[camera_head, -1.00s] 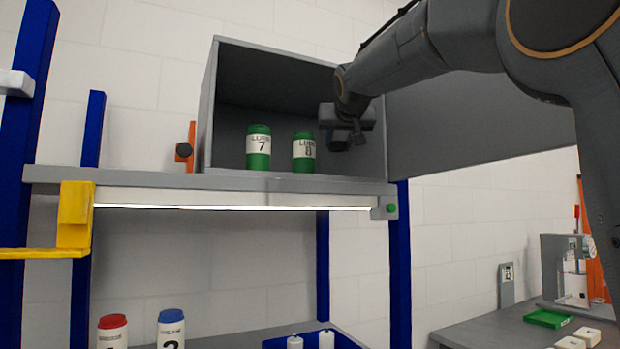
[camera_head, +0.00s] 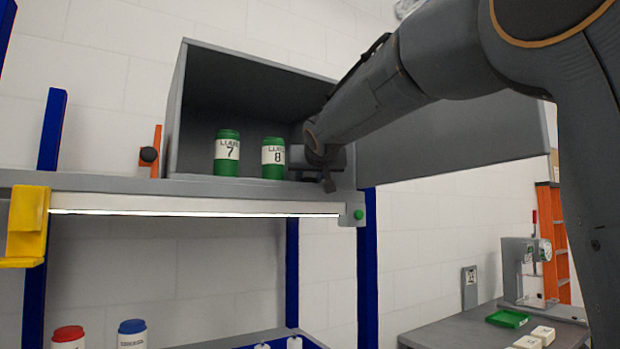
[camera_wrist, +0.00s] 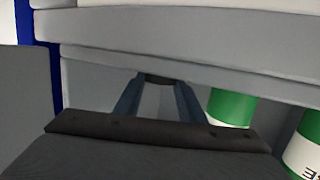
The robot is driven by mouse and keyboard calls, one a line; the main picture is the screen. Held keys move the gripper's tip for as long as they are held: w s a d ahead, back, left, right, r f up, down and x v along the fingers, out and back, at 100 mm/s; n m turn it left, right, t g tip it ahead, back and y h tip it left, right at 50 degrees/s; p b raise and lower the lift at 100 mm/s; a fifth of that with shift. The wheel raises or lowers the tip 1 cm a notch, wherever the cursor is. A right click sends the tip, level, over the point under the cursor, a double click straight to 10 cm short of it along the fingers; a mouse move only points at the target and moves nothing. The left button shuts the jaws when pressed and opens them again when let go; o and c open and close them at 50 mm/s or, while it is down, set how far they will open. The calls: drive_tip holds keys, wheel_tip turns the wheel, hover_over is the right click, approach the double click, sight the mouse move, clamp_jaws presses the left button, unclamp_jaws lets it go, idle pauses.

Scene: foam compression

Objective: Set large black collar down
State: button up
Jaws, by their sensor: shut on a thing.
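My gripper (camera_head: 322,166) is inside the open grey cabinet, low near its floor at the right end, just right of the green bottle labelled 8. In the wrist view the two fingers of my gripper (camera_wrist: 158,92) reach forward and are shut on a small dark piece at their tips. This piece, likely the large black collar (camera_wrist: 160,78), shows only as a dark edge; most of it is hidden. I cannot tell whether it touches the cabinet floor. In the head view I cannot make the collar out apart from the dark gripper.
The grey cabinet (camera_head: 176,120) stands on a shelf (camera_head: 110,181), its door open to the right. Bottle 8 (camera_head: 273,157) is close to my gripper; bottle 7 (camera_head: 227,153) stands further left. Red-capped (camera_head: 68,337) and blue-capped (camera_head: 132,334) bottles stand below. A bench (camera_head: 450,334) is at right.

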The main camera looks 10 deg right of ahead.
drive_tip(key=o, duration=1)
drive_tip(key=shift+f, duration=0.1)
drive_tip(key=shift+o, duration=0.7)
drive_tip(key=b+v, duration=0.3)
drive_tip(key=v, duration=0.9)
drive_tip(key=shift+r+b, duration=0.25)
drive_tip(key=shift+b, duration=0.1)
